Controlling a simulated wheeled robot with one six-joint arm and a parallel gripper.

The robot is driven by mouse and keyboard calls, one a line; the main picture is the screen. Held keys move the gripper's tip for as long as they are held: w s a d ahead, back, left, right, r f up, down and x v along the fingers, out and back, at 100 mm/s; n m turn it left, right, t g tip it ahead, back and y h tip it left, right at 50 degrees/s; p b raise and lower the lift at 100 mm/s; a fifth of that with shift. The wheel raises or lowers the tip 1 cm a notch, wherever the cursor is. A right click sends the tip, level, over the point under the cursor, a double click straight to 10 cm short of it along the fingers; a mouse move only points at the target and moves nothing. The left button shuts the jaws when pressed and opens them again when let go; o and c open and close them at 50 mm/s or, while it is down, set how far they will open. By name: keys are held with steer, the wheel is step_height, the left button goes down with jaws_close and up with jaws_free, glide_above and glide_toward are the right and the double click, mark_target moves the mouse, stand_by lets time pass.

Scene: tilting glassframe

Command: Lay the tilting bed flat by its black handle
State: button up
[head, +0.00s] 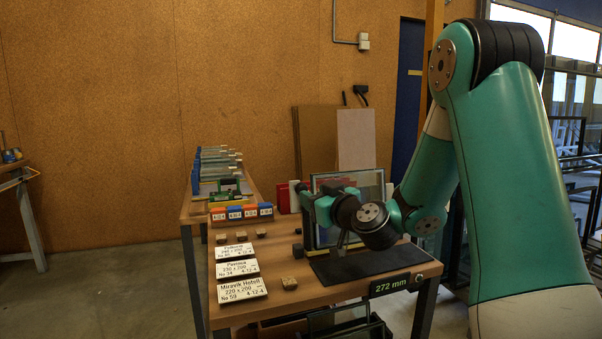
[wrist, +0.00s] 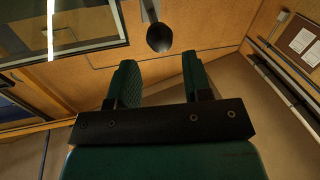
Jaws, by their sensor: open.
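The tilting bed appears to be the dark-edged glass frame (head: 373,182) standing raised behind the dark flat mat (head: 372,263) on the workbench, partly hidden by my arm. A pane with a dark edge (wrist: 60,30) also fills the upper left of the wrist view. The black handle (wrist: 159,38) is a round knob on a thin rod, at the top centre of the wrist view. My gripper (wrist: 156,66) is open and empty, with the knob beyond and between the lines of its two green fingers, apparently not touching. In the head view my gripper (head: 315,204) is at the frame's left side.
Three white label cards (head: 240,269) and small wooden blocks lie on the bench's left. Coloured bins (head: 243,212) and a rack (head: 217,170) stand behind. A display reading 272 mm (head: 390,285) is on the front edge. Boards (head: 356,140) lean at the back wall.

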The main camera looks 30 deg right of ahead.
steer(key=w+p, duration=0.3)
steer(key=w, duration=0.3)
steer(key=shift+d+r, duration=0.1)
steer(key=shift+r, duration=0.05)
steer(key=shift+w, duration=0.4)
